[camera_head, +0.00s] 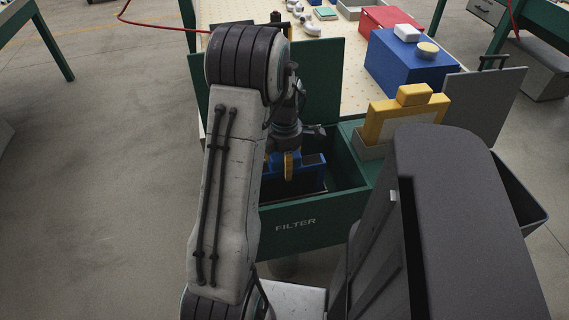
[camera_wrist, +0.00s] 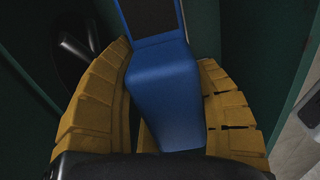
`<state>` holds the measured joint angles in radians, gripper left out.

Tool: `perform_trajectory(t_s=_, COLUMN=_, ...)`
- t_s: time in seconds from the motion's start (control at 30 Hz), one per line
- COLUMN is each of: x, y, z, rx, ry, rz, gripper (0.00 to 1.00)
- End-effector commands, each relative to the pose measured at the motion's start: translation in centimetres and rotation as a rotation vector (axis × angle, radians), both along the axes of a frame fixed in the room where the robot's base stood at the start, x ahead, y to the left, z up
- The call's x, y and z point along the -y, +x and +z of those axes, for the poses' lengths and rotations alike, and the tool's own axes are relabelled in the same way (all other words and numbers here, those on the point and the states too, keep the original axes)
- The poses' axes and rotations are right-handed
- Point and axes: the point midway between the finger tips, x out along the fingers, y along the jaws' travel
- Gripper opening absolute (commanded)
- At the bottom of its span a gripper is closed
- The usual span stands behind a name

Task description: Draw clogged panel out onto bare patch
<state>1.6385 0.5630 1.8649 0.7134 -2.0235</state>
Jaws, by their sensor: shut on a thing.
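A blue-framed panel (camera_head: 311,179) with a dark face stands in the open green housing marked FILTER (camera_head: 341,225). It is low inside, below the housing's rim, and partly hidden by my arm. My gripper (camera_head: 285,165) is pointing down into the housing, shut on the panel's blue top block. In the wrist view my gripper's yellow fingers (camera_wrist: 166,62) close on both sides of the blue block (camera_wrist: 165,95), with the dark face beyond it. I cannot tell which surface is the bare patch.
A yellow-framed panel (camera_head: 404,118) stands in a grey holder (camera_head: 367,145) right of the housing. A green upright panel (camera_head: 322,83) rises behind. The table (camera_head: 345,90) bears a blue box (camera_head: 409,65) and a red box (camera_head: 388,19). A dark bin (camera_head: 522,197) is at right.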

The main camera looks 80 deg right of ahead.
Motion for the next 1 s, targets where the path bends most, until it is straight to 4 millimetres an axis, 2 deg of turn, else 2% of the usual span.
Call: perform_trajectory(t_s=1.0, x=0.0, y=0.0, z=3.8, rx=-0.001, ry=-0.001, rz=0.000, gripper=0.19)
